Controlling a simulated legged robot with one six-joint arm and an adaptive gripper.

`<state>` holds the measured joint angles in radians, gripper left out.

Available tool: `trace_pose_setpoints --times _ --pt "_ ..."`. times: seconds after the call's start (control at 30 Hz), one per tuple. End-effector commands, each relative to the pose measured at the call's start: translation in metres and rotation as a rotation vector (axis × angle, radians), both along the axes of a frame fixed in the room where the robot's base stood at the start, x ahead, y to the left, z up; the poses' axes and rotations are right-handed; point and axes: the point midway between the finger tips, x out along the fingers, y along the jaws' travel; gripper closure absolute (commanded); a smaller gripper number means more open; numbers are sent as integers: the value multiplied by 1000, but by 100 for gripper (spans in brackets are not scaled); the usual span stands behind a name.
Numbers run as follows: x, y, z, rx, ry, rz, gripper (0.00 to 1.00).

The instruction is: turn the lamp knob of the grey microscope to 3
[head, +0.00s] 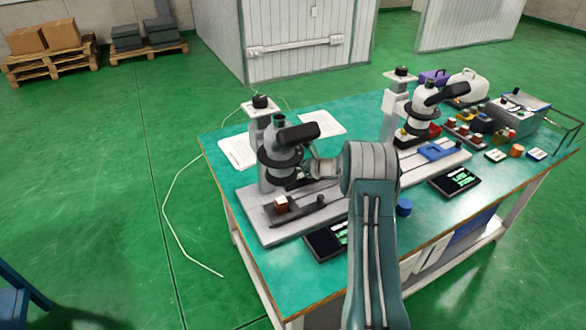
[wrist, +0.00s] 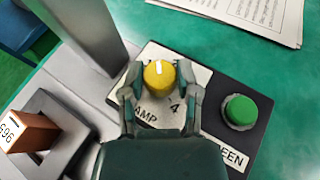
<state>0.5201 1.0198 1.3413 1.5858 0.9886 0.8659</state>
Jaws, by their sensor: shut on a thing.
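The grey microscope (head: 278,150) stands at the left end of the table, on a pale base plate. In the wrist view a yellow lamp knob (wrist: 159,76) with a white pointer mark sits on a pale label reading "AMP", the first letter hidden, and "4". My gripper (wrist: 160,82) has one finger on each side of the knob and is shut on it. The pointer mark points toward the top of the wrist view. The other scale numbers are hidden or cannot be read. In the head view my arm hides the knob.
A green button (wrist: 240,110) sits right of the knob, by a label ending in "EEN". A brown block (wrist: 28,131) marked 696 stands on a dark holder at left. A white microscope (head: 425,100) stands farther right. Paper sheets (head: 322,123) lie behind.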

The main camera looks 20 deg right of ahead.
Motion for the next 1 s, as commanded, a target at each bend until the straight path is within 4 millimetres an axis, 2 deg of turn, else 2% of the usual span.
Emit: trace_pose_setpoints --times 0.37,1.0 --pt "0 0 -1 -2 2 -78 100" --pt "-1 4 -1 -3 4 -490 100"
